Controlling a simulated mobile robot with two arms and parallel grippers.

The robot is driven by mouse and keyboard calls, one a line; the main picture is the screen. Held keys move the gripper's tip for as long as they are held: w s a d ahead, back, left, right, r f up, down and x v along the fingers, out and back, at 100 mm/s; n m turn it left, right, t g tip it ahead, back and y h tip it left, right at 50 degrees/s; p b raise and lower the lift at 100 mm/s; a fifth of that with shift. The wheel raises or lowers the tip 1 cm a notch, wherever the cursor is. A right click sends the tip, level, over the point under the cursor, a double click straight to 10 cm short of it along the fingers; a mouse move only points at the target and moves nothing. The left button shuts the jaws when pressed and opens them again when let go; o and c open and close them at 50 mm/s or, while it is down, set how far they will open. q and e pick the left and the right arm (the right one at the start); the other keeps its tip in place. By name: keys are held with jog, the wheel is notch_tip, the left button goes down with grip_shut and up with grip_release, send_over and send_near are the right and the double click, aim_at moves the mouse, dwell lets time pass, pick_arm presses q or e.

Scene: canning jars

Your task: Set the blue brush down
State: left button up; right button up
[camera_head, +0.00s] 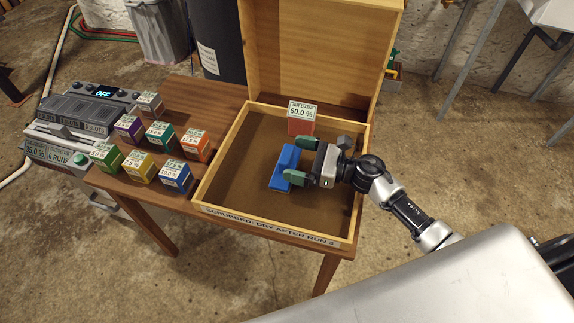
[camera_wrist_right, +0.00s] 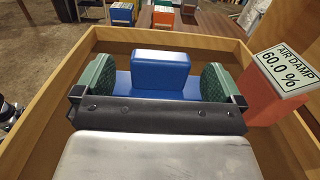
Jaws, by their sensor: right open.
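The blue brush (camera_head: 284,163) is inside the open wooden box (camera_head: 230,202) and appears to lie on its floor. My right gripper (camera_head: 299,158) reaches in from the right, with its green finger pads at either side of the brush. In the right wrist view the blue brush (camera_wrist_right: 160,70) shows between the open fingers of the right gripper (camera_wrist_right: 158,82). The parts of the brush behind the gripper body are hidden. My left gripper is not in view.
A red block (camera_head: 301,121) labelled 60.0 % stands in the box near the back wall. The raised lid (camera_head: 320,50) rises behind. Several coloured blocks (camera_head: 139,164) and a grey device (camera_head: 80,118) stand left of the box. The box floor left of the brush is clear.

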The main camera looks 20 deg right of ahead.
jog(key=x, duration=0.2)
jog(key=r+p+x, duration=0.1)
jog(key=x, duration=0.1)
jog(key=shift+w+a, duration=0.2)
jog(key=shift+w+a+f, duration=0.1)
jog(key=shift+a+f, duration=0.05)
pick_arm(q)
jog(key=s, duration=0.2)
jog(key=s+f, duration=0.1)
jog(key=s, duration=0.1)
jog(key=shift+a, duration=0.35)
pick_arm(e)
jog(key=shift+c, duration=0.5)
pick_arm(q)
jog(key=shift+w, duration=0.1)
pick_arm(e)
jog(key=c, duration=1.3)
